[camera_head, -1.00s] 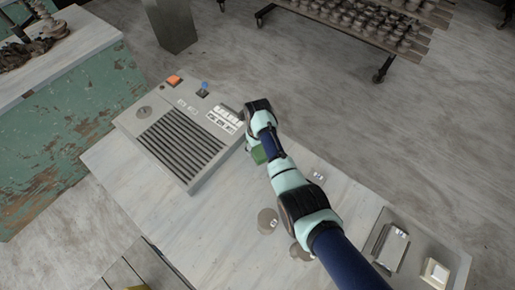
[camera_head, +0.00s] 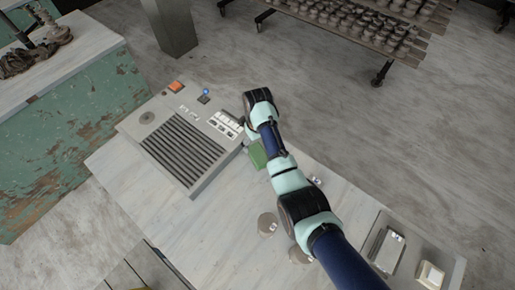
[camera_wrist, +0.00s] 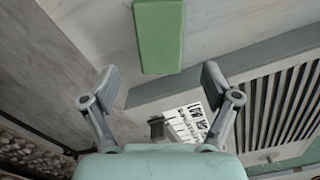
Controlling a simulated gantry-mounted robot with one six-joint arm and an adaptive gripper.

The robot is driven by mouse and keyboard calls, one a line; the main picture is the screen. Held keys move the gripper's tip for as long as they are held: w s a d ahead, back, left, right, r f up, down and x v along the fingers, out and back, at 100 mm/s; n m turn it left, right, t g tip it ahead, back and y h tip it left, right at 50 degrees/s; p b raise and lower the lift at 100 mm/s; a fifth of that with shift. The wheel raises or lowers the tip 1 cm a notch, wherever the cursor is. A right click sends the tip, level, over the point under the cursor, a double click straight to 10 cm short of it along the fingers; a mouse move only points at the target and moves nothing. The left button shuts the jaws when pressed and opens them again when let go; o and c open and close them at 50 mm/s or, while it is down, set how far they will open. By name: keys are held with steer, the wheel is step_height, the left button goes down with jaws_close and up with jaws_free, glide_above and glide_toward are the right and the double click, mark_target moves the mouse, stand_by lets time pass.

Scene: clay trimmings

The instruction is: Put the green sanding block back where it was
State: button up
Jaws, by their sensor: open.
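The green sanding block (camera_head: 258,155) lies on the pale tabletop, close to the right side of the grey slatted machine and partly hidden by my arm in the head view. In the wrist view the green block (camera_wrist: 159,36) shows whole in width at the top, beyond my fingertips and apart from them. My gripper (camera_wrist: 162,85) is open with nothing between its fingers. In the head view my arm hides the gripper.
The grey slatted machine (camera_head: 183,150) has an orange button (camera_head: 175,86), a blue-topped knob (camera_head: 205,95) and a white label panel (camera_head: 225,124). Round discs (camera_head: 267,224) stand near my forearm. A tray (camera_head: 385,250) with a metal piece is at lower right. The front left tabletop is clear.

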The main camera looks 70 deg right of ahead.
mark_target(257, 152)
step_height(257, 152, up, 4)
steer(key=shift+r, duration=0.1)
stand_by(0.4)
steer(key=w+a+r+n+t+h, duration=0.1)
steer(key=w+a+r+n+t, duration=0.2)
steer(key=a, duration=0.6)
steer(key=w+a+r+t+h, duration=0.1)
steer(key=w+a+r+t, duration=0.15)
steer(key=w+a, duration=0.45)
steer(key=w+a+r+n+t, duration=0.2)
steer(key=w+a+r, duration=0.1)
steer(key=a, duration=0.7)
steer(key=s+a+r+n+t+y, duration=0.1)
steer(key=s+a+r+t, duration=0.1)
steer(key=a+r, duration=0.3)
steer(key=s+a+r+n+t+y, duration=0.1)
steer(key=s+a+r+t, duration=0.2)
steer(key=a+r, duration=0.3)
steer(key=s+a, duration=0.1)
steer(key=a, duration=0.4)
steer(key=shift+s+a+r+n, duration=0.2)
steer(key=shift+a+n, duration=0.1)
